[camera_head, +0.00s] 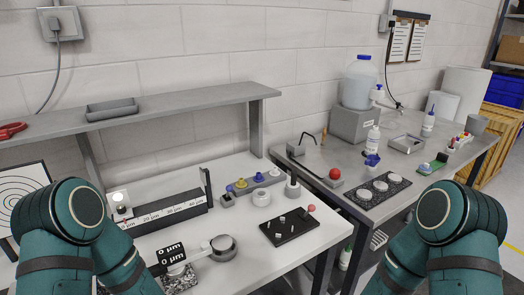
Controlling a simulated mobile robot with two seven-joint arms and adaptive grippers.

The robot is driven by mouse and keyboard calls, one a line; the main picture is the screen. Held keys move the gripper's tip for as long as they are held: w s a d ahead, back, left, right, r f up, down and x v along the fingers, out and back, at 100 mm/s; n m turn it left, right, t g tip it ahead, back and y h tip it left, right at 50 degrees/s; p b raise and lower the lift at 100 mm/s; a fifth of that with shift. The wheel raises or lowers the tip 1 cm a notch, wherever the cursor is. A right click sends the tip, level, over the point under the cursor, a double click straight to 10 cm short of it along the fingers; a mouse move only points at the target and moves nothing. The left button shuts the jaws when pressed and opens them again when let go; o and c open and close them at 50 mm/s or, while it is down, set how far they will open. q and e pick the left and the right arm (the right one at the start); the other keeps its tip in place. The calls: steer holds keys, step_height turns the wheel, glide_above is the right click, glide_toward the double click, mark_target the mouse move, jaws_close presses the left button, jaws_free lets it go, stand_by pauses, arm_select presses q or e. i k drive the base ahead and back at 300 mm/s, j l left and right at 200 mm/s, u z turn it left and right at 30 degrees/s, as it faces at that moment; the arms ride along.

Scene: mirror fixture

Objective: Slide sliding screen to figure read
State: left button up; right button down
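A long dark rail (170,214) with a scale strip along its front stands on the white bench. A small white holder with a bright round spot (119,197) stands at the rail's left end. A thin dark upright plate (206,186) stands at its right end; I cannot tell surely whether this is the sliding screen. My teal arms show at the lower left and right, but neither gripper is in view.
A grey shelf (180,105) with a tray (112,109) spans behind the rail. Right of the rail are a block with coloured knobs (255,184), a white ring (261,197) and a black plate (289,227). A target sheet (22,186) stands left. A grey table (340,160) adjoins.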

mark_target(120, 205)
steer(key=u, duration=0.35)
steer(key=j+u, duration=0.15)
steer(key=u, duration=0.2)
steer(key=i+u, duration=0.1)
steer(key=u, duration=0.25)
steer(key=k+l+u, duration=0.2)
steer(key=i+j, duration=0.05)
steer(key=i, duration=0.05)
